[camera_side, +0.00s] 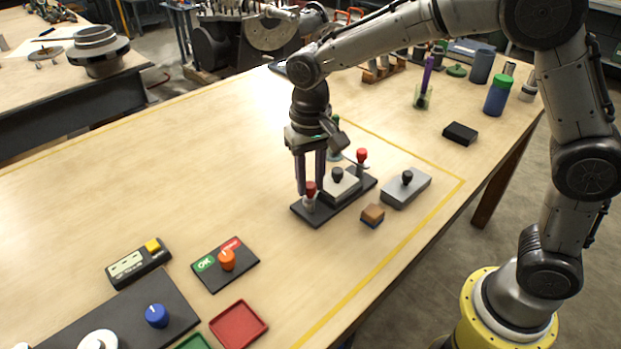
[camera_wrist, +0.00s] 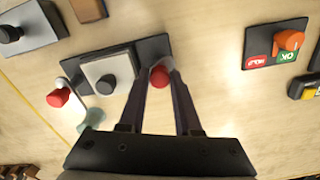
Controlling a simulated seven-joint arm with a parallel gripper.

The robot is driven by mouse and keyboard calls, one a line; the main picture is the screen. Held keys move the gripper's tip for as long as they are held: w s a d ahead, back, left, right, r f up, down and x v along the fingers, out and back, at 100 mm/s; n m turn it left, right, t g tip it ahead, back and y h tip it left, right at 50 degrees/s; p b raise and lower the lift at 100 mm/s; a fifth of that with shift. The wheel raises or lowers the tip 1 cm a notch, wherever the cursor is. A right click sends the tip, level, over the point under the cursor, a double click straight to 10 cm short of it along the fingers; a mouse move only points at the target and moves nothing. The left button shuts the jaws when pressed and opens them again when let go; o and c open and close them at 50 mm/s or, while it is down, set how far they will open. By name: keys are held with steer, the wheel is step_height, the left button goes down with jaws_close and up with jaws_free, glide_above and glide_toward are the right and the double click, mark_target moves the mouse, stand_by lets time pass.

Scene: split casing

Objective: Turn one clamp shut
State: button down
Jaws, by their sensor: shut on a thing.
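The split casing is a pale grey block with a dark knob (camera_side: 337,174), set on a black base plate (camera_side: 318,213). The casing also shows in the wrist view (camera_wrist: 97,70). A red-knobbed clamp (camera_wrist: 159,76) stands at one end of the base. My gripper (camera_side: 310,184) points down over that end, and its fingers are shut on this red knob. A second red-knobbed clamp (camera_side: 361,156) stands at the other end; in the wrist view its red knob (camera_wrist: 58,98) sits on a pale lever sticking out past the casing. My fingers partly hide the near clamp's lever.
A grey block with a black knob (camera_side: 406,180) and a small brown-and-blue block (camera_side: 373,215) lie close to the right of the base. A panel with an orange knob (camera_side: 227,260) and a red tray (camera_side: 238,324) lie nearer the front. The table left of the casing is clear.

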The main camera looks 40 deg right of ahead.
mark_target(310, 185)
steer(key=m, duration=0.5)
steer(key=shift+r, duration=0.1)
steer(key=shift+m, duration=0.3)
stand_by(0.4)
steer(key=c, duration=0.6)
jaws_free()
step_height(310, 185, up, 14)
